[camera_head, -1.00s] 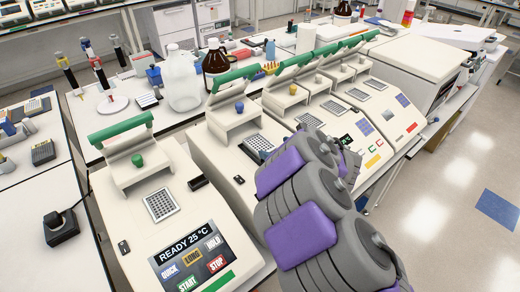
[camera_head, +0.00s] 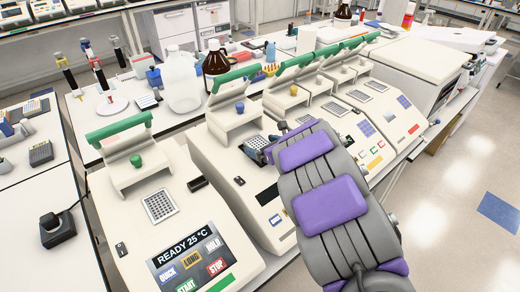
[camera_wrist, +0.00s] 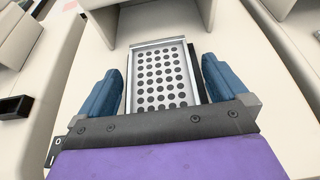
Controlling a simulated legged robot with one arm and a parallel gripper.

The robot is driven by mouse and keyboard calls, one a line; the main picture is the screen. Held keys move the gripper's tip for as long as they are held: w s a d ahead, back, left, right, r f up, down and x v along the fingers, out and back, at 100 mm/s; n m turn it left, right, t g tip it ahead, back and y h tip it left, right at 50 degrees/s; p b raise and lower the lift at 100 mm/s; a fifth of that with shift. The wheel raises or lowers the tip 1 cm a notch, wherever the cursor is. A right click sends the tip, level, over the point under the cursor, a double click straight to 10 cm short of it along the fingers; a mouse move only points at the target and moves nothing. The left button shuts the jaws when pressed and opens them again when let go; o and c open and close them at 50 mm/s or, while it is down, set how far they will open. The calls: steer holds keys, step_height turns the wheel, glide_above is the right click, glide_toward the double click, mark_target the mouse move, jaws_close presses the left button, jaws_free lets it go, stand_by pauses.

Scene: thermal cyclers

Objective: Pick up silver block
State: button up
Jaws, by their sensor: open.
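A silver block (camera_wrist: 162,78) with rows of dark round holes sits in the top of the second thermal cycler (camera_head: 206,150) from the left. The block also shows in the head view (camera_head: 256,141), partly hidden by my gripper. My gripper (camera_wrist: 160,66) is open, with one blue finger on each side of the block. In the wrist view, gaps show between the fingers and the block's sides. The cycler's lid (camera_head: 233,78) with its green handle is raised behind the block. The block's near end is hidden by my gripper's palm.
The nearest left cycler (camera_head: 112,225) has its own holed block (camera_head: 160,206) and a lit screen. More cyclers with raised lids stand to the right. A clear jug (camera_head: 184,85) and a brown bottle (camera_head: 215,62) stand behind. Open floor (camera_head: 455,215) lies at right.

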steer(key=c, duration=1.4)
